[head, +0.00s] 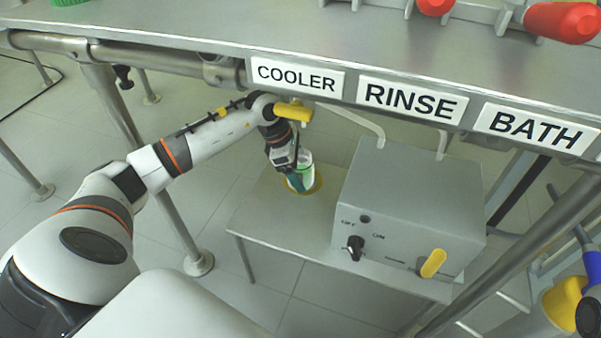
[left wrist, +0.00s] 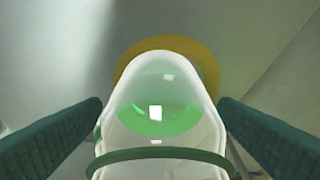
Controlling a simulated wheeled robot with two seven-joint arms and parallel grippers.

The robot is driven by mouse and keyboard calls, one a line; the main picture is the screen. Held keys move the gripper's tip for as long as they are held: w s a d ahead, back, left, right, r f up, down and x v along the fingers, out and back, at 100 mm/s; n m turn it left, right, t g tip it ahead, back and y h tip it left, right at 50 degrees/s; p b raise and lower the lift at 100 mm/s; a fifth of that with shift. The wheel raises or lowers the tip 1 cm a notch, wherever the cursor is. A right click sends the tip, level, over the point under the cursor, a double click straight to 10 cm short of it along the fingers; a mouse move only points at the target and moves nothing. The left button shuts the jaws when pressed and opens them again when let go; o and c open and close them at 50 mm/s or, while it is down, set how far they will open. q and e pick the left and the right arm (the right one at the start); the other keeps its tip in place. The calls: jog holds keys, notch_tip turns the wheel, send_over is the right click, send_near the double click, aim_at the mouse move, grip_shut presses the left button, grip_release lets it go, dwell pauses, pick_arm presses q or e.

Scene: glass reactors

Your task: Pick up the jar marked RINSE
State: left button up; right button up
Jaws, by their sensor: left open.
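A clear glass jar (head: 307,160) with green contents stands upright on a yellow disc (head: 316,186) on the low metal table. I can read no marking on the jar; the word RINSE is on a plate (head: 411,101) on the upper bench's front edge. My left gripper (head: 293,178) is open at the jar and partly covers it in the head view. In the left wrist view the jar (left wrist: 158,118) stands between the two green-padded fingers, with a visible gap on the upper part of each side. A green band crosses its near part. My right gripper is not seen.
A grey box (head: 405,195) with a black knob and yellow handle stands right of the jar. The upper bench (head: 250,28) overhangs behind, with COOLER (head: 297,77) and BATH (head: 535,128) plates. The low table's left part (head: 265,215) is bare.

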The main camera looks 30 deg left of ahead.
pick_arm(q)
jog(key=c, duration=1.1)
jog(key=shift+c, duration=0.4)
jog(key=shift+r, duration=0.2)
